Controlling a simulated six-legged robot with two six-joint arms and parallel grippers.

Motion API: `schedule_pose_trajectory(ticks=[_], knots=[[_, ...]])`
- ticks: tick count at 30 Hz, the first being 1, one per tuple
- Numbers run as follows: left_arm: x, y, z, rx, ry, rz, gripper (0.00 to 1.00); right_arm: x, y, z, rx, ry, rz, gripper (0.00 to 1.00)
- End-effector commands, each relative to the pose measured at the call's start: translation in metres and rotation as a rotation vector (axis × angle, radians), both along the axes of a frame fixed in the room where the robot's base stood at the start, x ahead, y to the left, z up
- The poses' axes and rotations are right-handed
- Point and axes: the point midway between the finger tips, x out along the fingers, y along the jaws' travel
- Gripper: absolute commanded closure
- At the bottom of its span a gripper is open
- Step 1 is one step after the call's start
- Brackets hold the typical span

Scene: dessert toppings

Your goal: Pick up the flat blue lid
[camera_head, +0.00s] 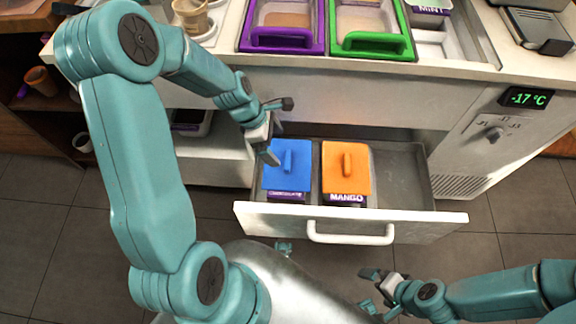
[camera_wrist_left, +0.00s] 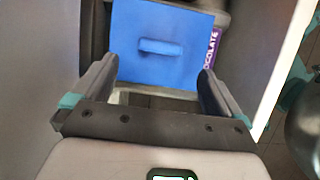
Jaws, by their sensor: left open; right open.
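The flat blue lid (camera_head: 287,166) covers a chocolate tub in the open drawer, to the left of the orange lid. It has a raised handle bar in its middle. In the left wrist view the blue lid (camera_wrist_left: 165,55) lies beyond my fingertips, its handle between the lines of the two fingers. My left gripper (camera_head: 275,130) is open and empty, above the back left of the blue lid. It also shows in the left wrist view (camera_wrist_left: 157,75), fingers spread wide. My right gripper (camera_head: 375,287) is open and empty, in front of the drawer, low at the right.
The orange lid (camera_head: 346,165) sits on a mango tub right beside. The drawer (camera_head: 400,215) has a white front with a handle, and its right part is empty. The counter above holds purple (camera_head: 284,40) and green (camera_head: 371,43) framed tubs.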

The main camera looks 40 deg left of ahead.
Motion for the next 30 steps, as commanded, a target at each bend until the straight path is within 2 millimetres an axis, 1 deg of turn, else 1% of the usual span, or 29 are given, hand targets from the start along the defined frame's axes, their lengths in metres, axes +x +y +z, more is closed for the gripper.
schedule_pose_trajectory(ticks=[1,3,8,11,15,18,20,25,26,27,29,30], knots=[[0.002,-0.004,-0.011,-0.002,0.001,-0.003,0.0,0.0,0.0,-0.005,0.0,0.0,0.0,0.0],[0.004,-0.008,-0.018,-0.001,0.0,-0.003,0.0,0.0,0.0,-0.007,0.0,0.0,0.0,0.0],[0.007,-0.012,-0.025,0.0,0.0,-0.002,0.0,0.0,0.0,-0.009,0.0,0.0,0.0,0.0],[0.008,-0.014,-0.034,0.0,0.001,-0.004,0.0,0.0,0.0,-0.014,0.0,0.0,0.0,0.0],[0.011,-0.021,-0.058,-0.001,0.002,-0.003,0.0,0.0,0.0,-0.025,0.0,0.0,0.0,0.0],[0.015,-0.026,-0.07,-0.001,0.001,-0.003,0.0,0.0,0.0,-0.03,0.0,0.0,0.0,0.0],[0.016,-0.028,-0.073,-0.001,0.001,-0.003,0.0,0.0,0.0,-0.03,0.0,0.0,0.0,0.0],[0.016,-0.027,-0.071,0.0,-0.001,-0.002,0.0,0.0,0.0,-0.029,0.0,0.0,0.0,0.0],[0.016,-0.027,-0.071,0.0,-0.001,-0.002,0.03,0.0,0.0,-0.029,0.0,0.0,0.0,0.0],[0.016,-0.027,-0.071,0.0,-0.001,-0.002,0.16,0.0,0.0,-0.029,0.0,0.0,0.0,0.0],[0.016,-0.027,-0.071,0.0,-0.001,-0.002,0.36,0.0,0.0,-0.029,0.0,0.0,0.0,0.0],[0.016,-0.027,-0.071,0.0,-0.001,-0.002,0.49,0.0,0.0,-0.029,0.0,0.0,0.0,0.0]])
